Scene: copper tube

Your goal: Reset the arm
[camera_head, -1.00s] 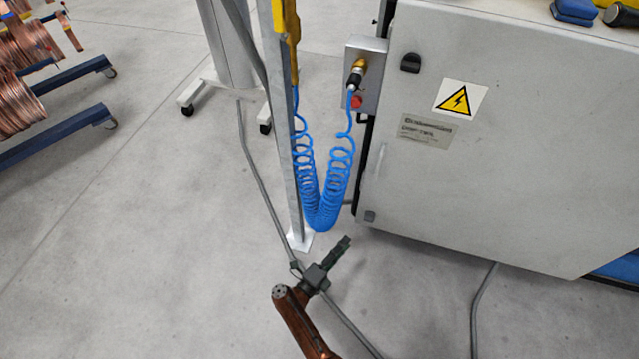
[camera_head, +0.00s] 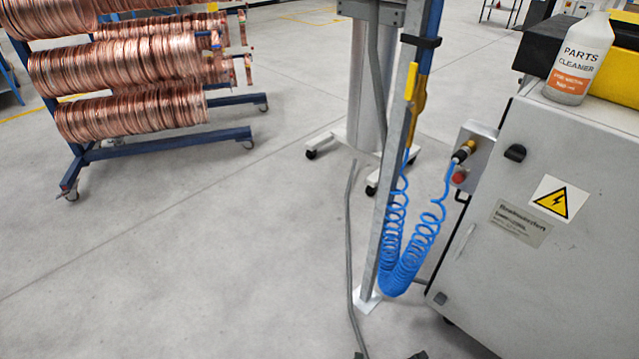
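Two small dark tips show at the bottom edge of the head view, right of the middle. They look like the ends of my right gripper (camera_head: 390,355), but nearly all of it is cut off. I cannot tell whether it is open or shut, or whether it holds anything. My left gripper is not in view. No arm link shows clearly.
A blue rack (camera_head: 205,141) with copper coils (camera_head: 130,114) stands at the upper left. A metal post (camera_head: 389,190) with a coiled blue hose (camera_head: 405,262) stands beside a grey cabinet (camera_head: 540,255). A parts cleaner bottle (camera_head: 577,62) stands on the cabinet. The floor at left is clear.

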